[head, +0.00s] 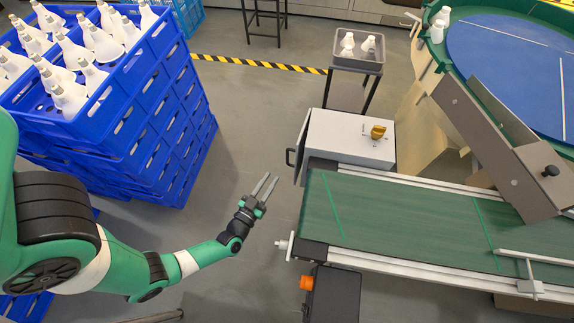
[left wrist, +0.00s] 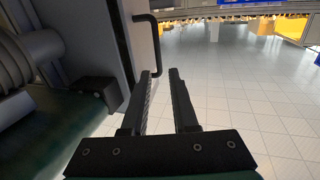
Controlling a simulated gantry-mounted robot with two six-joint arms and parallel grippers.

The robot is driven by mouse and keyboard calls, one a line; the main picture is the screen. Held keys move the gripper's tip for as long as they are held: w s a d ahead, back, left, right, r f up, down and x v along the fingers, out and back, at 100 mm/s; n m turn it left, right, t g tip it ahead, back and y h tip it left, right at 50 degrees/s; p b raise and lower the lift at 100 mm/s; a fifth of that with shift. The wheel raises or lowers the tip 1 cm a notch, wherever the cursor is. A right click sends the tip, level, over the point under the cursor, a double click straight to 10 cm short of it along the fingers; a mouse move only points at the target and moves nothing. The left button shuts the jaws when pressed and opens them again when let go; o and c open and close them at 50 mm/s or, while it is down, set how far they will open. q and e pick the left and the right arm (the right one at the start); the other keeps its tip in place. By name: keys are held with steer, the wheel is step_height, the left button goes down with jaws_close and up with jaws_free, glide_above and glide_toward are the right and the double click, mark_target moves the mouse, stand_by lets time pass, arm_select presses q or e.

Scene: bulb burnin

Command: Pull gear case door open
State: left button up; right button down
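The handle also shows in the left wrist view (left wrist: 148,42), ahead of the fingers and slightly left. I cannot tell whether the door is ajar. My left gripper (head: 267,184) is open and empty, in front of and below the handle, apart from it. The left gripper's two fingers also show in the left wrist view (left wrist: 163,95). My right gripper is not in view.
The green conveyor belt (head: 400,222) lies right of the gripper, with an orange button (head: 306,282) near its front corner. Stacked blue crates (head: 160,125) with bulbs stand at left. A grey bin (head: 358,59) stands behind the case. The floor between crates and conveyor is clear.

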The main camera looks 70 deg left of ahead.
mark_target(287, 157)
arm_select(q)
steer(key=b+x, duration=0.4)
steer(key=x, duration=0.7)
steer(key=shift+w+a, duration=0.1)
steer(key=shift+w, duration=0.35)
steer(key=shift+c, duration=0.2)
jaws_close()
stand_by(0.7)
